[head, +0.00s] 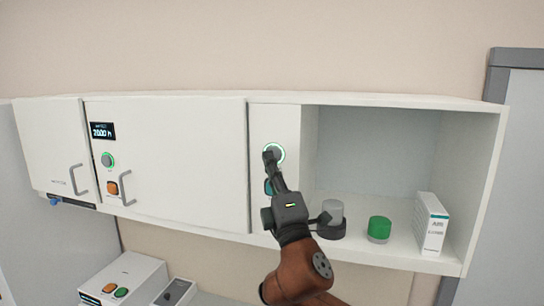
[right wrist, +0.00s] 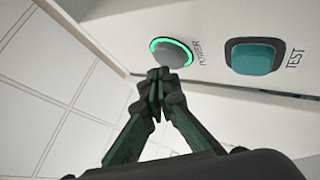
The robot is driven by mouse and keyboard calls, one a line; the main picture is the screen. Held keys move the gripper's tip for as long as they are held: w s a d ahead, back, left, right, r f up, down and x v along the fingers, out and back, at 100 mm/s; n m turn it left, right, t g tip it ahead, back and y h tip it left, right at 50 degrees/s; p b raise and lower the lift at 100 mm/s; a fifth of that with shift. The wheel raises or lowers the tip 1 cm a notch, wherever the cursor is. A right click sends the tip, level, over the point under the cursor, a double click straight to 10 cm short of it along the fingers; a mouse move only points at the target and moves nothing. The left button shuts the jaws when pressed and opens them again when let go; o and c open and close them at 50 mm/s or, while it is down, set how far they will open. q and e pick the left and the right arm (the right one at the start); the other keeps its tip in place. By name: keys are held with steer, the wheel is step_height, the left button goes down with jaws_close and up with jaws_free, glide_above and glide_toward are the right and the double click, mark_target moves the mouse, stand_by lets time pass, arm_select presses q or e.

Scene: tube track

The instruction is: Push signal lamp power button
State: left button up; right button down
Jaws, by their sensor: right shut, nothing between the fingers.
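The power button (right wrist: 172,54) is a round grey button with a lit green ring, labelled POWER in the right wrist view. In the head view the power button (head: 276,152) sits high on a narrow white panel (head: 287,122) of the wall cabinet, partly covered by my fingers. My right gripper (head: 270,153) is shut and empty, its fingertips at the button. In the right wrist view my right gripper (right wrist: 158,75) overlaps the button's lower edge; I cannot tell whether it touches. My left gripper is not in view.
A teal TEST button (right wrist: 253,58) sits beside the power button. The open shelf holds a grey-topped lamp (head: 332,212), a green lamp (head: 379,229) and a white box (head: 431,223). Closed cabinet doors (head: 180,165) are at left. Two devices (head: 122,283) stand below.

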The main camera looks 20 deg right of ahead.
steer(key=shift+w+d, duration=0.3)
steer(key=shift+w, duration=0.2)
stand_by(0.7)
steer(key=shift+s, duration=0.1)
steer(key=shift+s+a, duration=0.6)
steer(key=shift+s, duration=0.15)
steer(key=shift+s+a, duration=0.55)
steer(key=shift+s, duration=0.3)
steer(key=shift+s+a, duration=0.55)
steer(key=shift+s, duration=0.25)
steer(key=shift+s+a, duration=0.55)
steer(key=shift+s, duration=0.3)
